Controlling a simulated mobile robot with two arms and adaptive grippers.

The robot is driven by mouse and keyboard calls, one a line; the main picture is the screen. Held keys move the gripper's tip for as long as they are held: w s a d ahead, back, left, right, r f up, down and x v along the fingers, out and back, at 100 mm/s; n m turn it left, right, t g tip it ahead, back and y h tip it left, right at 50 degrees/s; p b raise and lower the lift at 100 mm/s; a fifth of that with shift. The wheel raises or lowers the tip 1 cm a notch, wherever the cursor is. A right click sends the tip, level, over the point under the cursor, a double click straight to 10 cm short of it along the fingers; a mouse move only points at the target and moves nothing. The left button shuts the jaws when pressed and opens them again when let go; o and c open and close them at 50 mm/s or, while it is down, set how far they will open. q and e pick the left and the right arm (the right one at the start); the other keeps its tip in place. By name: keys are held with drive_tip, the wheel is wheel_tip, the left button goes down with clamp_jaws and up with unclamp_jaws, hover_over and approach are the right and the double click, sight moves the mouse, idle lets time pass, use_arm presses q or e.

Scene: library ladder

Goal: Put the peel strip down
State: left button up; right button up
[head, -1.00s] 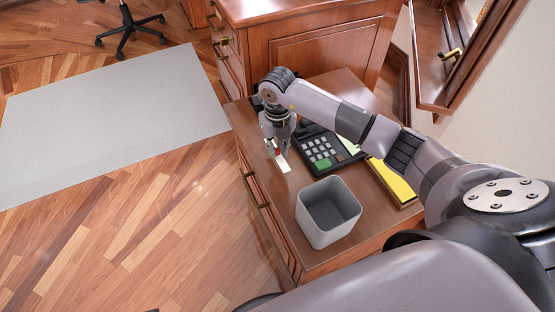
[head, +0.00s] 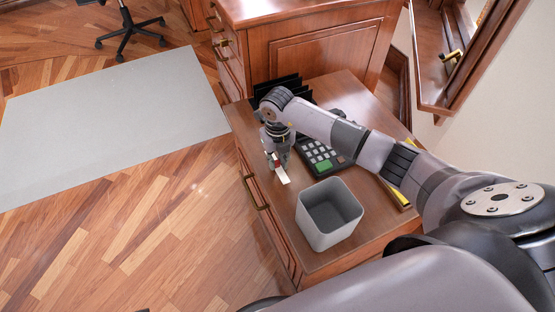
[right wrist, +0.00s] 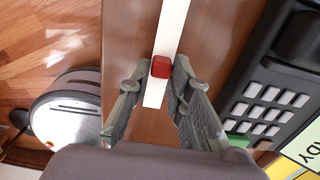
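The peel strip is a narrow white strip (head: 283,176) with a red block-like tab (right wrist: 161,67). In the head view it is over the left part of the wooden desk top (head: 268,213). My right gripper (head: 275,165) points down at it. In the right wrist view the two fingertips (right wrist: 161,69) stand on either side of the red tab, shut on it. The white strip (right wrist: 172,25) runs away from them to the top edge. I cannot tell whether the strip touches the desk top. My left gripper is not in view.
A grey open bin (head: 322,230) stands at the desk's front. A dark keypad device (head: 323,158) lies right of the gripper, with a yellow item (head: 399,197) farther right. A black rack (head: 287,83) stands behind. The desk's left edge is close to the strip.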

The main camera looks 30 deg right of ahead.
sight(277, 163)
drive_tip(key=o, duration=0.3)
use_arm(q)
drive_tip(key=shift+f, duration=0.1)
use_arm(e)
drive_tip(key=shift+o, duration=0.2)
drive_tip(key=shift+r, duration=0.15)
use_arm(q)
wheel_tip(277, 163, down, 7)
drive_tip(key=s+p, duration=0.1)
drive_tip(key=p, duration=0.1)
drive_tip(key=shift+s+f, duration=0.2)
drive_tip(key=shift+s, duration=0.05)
use_arm(e)
wheel_tip(277, 163, up, 12)
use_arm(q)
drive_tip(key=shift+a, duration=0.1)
